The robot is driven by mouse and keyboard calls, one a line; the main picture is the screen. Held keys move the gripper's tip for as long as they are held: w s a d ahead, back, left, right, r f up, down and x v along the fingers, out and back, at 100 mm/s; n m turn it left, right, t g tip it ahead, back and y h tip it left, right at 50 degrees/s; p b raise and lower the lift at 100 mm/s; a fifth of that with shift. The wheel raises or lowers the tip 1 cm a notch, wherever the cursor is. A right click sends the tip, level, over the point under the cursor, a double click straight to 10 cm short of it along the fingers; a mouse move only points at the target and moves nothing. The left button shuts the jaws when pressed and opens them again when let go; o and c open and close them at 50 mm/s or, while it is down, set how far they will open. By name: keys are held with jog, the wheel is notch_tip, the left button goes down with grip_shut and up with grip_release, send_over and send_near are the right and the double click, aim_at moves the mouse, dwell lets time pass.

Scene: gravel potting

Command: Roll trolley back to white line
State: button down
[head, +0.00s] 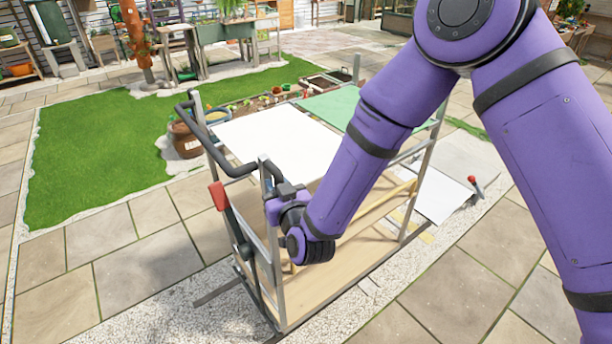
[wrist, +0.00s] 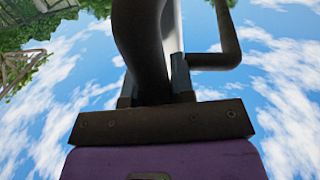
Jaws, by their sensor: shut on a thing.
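The trolley (head: 272,255) stands upright in the middle of the head view, with a grey metal frame and a pale wooden lower shelf (head: 340,262). Its dark bar handle (head: 222,160) is at the near left end. My gripper (head: 276,188) is shut on the right part of this handle. In the wrist view the dark handle (wrist: 143,40) fills the space between the fingers (wrist: 155,88). A lever with a red grip (head: 217,196) rises on the trolley's near end. I cannot clearly make out a white line; my arm hides part of the floor behind the trolley.
A white sheet (head: 275,140) and green sheet (head: 330,106) lie at the trolley's top. A brown pot (head: 185,139) stands beyond its left side. White panels (head: 440,195) and a red-handled tool (head: 475,184) lie right. Paving (head: 130,270) at front left is clear.

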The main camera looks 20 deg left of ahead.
jog(key=s+a, duration=1.5)
jog(key=s, duration=0.5)
jog(key=shift+a, duration=0.35)
jog(key=shift+s, duration=0.1)
jog(key=c, duration=1)
grip_release()
jog(key=shift+o, duration=0.2)
jog(key=v, duration=1)
jog(key=shift+s+d, duration=0.2)
jog(key=shift+s, duration=0.1)
jog(key=shift+w, duration=0.1)
